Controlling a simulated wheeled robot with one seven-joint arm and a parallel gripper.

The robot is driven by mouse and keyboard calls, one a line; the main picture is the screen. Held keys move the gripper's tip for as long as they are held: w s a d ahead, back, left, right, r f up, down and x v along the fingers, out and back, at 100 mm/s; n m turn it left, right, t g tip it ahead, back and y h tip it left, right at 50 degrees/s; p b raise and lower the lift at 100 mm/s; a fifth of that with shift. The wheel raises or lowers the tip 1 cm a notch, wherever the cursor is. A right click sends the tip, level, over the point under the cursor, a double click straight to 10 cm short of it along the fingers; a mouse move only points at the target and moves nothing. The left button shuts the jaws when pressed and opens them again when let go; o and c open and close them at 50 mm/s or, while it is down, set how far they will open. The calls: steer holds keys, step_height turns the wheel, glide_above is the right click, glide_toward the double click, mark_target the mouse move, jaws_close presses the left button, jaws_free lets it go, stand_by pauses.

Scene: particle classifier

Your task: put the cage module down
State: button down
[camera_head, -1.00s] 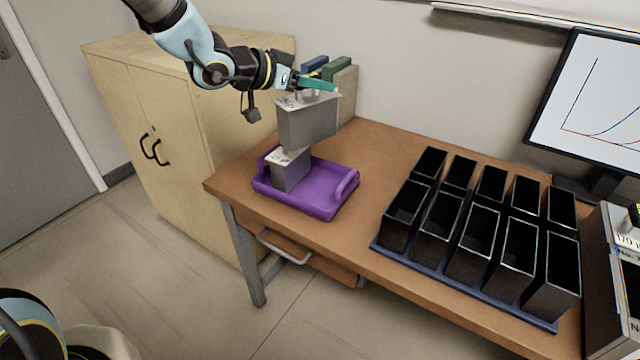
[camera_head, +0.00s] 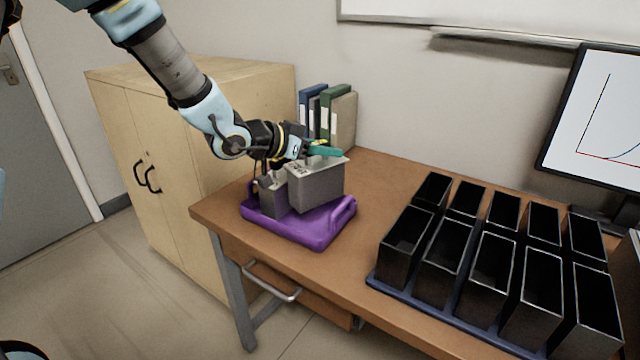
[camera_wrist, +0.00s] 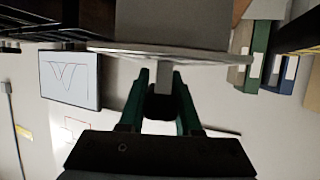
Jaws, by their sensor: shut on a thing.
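The cage module (camera_head: 320,186) is a grey box with a wider top plate. It is upright on the right side of the purple tray (camera_head: 318,232), in the head view. Its lower end meets the tray in the picture; I cannot tell whether it rests on it. My gripper (camera_head: 322,150) is above it, with green fingers shut on the small knob on its top. The wrist view shows my fingers (camera_wrist: 162,88) around this knob, with the top plate (camera_wrist: 170,50) just beyond. A second grey module (camera_head: 272,196) stands in the tray, just left of the held one.
A blue rack of black open bins (camera_head: 490,265) fills the desk's right side, with a monitor (camera_head: 600,125) behind. Binders (camera_head: 325,112) stand behind the tray. A wooden cabinet (camera_head: 190,140) is at left. Bare desk (camera_head: 375,190) lies between tray and rack.

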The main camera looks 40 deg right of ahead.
mark_target(298, 168)
steer(key=shift+f, duration=2.65)
steer(key=shift+f, duration=0.3)
steer(key=c, duration=0.6)
jaws_free()
steer(key=shift+r, duration=0.3)
steer(key=v, duration=1.2)
steer(key=shift+s, duration=0.1)
